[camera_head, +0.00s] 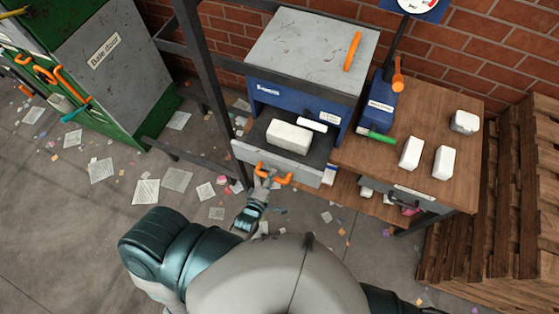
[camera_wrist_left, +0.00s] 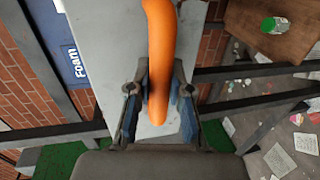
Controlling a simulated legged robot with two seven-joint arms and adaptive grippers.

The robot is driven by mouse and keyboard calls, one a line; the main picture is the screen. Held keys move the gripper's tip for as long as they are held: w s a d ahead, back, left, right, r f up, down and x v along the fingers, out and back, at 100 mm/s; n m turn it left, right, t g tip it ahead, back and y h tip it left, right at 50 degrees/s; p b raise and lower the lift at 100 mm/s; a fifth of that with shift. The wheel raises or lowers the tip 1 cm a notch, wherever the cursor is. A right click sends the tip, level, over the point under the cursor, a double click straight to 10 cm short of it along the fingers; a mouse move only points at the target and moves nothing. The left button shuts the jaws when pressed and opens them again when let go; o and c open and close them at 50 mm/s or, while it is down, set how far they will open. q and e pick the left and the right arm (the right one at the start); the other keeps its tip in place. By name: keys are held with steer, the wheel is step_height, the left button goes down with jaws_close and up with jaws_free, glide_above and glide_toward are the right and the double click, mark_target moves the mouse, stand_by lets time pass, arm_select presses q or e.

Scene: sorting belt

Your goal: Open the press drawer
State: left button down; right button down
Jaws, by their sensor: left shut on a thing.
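The press (camera_head: 308,75) is a blue unit with a worn grey top. Its drawer has a grey front panel (camera_head: 305,176) and stands out from the blue body, with a white block (camera_head: 288,135) behind the panel. An orange handle (camera_head: 275,178) is on the drawer front. My left gripper (camera_head: 263,177) is at the left part of this handle. In the left wrist view the orange handle (camera_wrist_left: 161,50) runs between the two fingers, and my left gripper (camera_wrist_left: 160,95) is shut on it. My right gripper is not in view.
A wooden table (camera_head: 385,160) with several white blocks stands right of the press. Wooden pallets (camera_head: 500,200) are stacked at the far right. A dark metal frame post (camera_head: 205,70) stands left of the press. Papers litter the floor; a green-grey cabinet (camera_head: 115,60) is at upper left.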

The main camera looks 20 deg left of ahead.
arm_select(q)
steer(key=shift+s+a+p, duration=0.25)
steer(key=shift+s, duration=0.7)
steer(key=shift+s+a+p, duration=0.25)
steer(key=shift+s, duration=0.65)
steer(key=c, duration=1.3)
jaws_free()
steer(key=shift+o, duration=1.2)
steer(key=shift+a, duration=0.15)
steer(key=v, duration=1.2)
